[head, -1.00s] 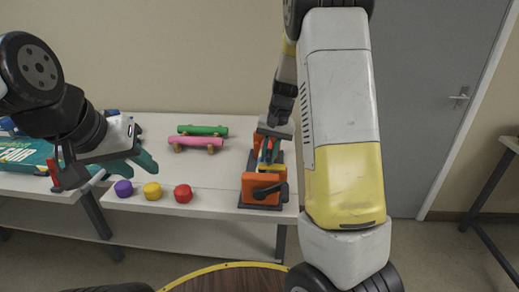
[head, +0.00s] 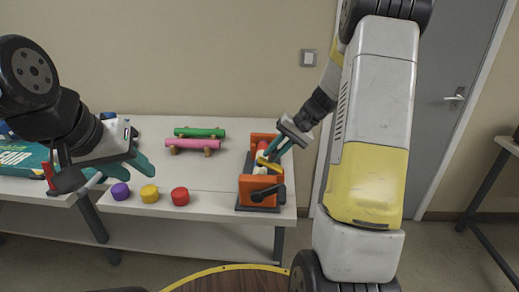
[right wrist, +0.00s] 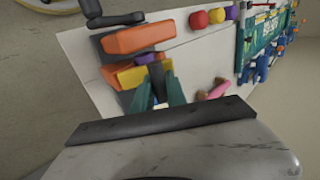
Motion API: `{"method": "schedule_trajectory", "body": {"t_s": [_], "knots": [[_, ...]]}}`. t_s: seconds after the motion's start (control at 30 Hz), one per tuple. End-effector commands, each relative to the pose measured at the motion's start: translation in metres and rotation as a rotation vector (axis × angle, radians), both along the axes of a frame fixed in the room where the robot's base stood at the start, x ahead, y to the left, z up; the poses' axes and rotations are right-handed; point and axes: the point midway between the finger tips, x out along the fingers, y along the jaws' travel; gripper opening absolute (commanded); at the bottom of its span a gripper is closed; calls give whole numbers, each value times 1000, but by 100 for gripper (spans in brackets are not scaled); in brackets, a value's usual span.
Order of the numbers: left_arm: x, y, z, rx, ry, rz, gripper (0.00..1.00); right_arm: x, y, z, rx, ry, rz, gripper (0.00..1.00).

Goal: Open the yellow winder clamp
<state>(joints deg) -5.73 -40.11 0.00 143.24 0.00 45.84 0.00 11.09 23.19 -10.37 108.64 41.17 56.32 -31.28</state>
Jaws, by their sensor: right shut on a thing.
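The orange winder (head: 247,187) stands on a dark base at the right end of the white table, with a black crank at its front. Its yellow clamp (head: 268,164) lies across the middle, over a red and white part. In the right wrist view the yellow clamp (right wrist: 130,76) lies between the orange blocks. My right gripper (head: 274,152) comes in tilted from the upper right, its teal fingers (right wrist: 159,88) shut on the clamp's end, which they partly hide. My left gripper (head: 130,168) hangs over the table's left part, its teal fingers apart and empty.
Purple (head: 120,192), yellow (head: 149,194) and red (head: 180,196) round pieces stand along the front edge. Green (head: 200,133) and pink (head: 193,144) rolls lie behind them. A teal box (head: 22,158) is at the left. The table between rolls and winder is clear.

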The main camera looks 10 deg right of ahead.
Motion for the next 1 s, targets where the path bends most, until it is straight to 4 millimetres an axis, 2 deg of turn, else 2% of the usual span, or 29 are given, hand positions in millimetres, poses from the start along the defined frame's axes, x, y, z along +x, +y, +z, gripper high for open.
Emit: {"method": "schedule_trajectory", "body": {"t_s": [0.6, 1.0], "knots": [[0, 0, 0, 0, 0, 0, 36, -11, -36, 2, 568, -158, -2, 0], [0, 0, 0, 0, 0, 0, 36, -16, -51, -2, 828, -235, 4, 0]]}}
